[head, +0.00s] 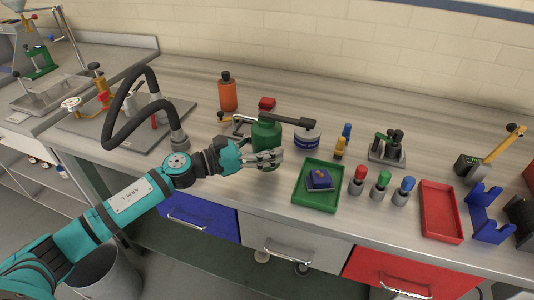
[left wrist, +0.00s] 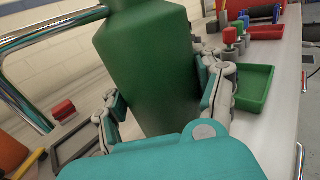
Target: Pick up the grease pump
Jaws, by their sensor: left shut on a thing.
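The grease pump (head: 266,131) is a green can with a dark lever reaching right from its top, standing near the middle of the bench. My left gripper (head: 266,158) is shut on its lower body from the front. In the left wrist view the green body of the grease pump (left wrist: 150,70) fills the middle, with a finger of my left gripper (left wrist: 165,98) on each side. The pump looks upright in the head view. I cannot tell whether its base touches the bench. My right gripper is not in view.
A green tray (head: 301,198) holding a blue-purple block (head: 319,180) is close on the right. An orange bottle (head: 228,93) and a white-and-blue jar (head: 306,136) stand nearby. A dark bent hose (head: 113,104) rises at left. A red tray (head: 440,212) lies farther right.

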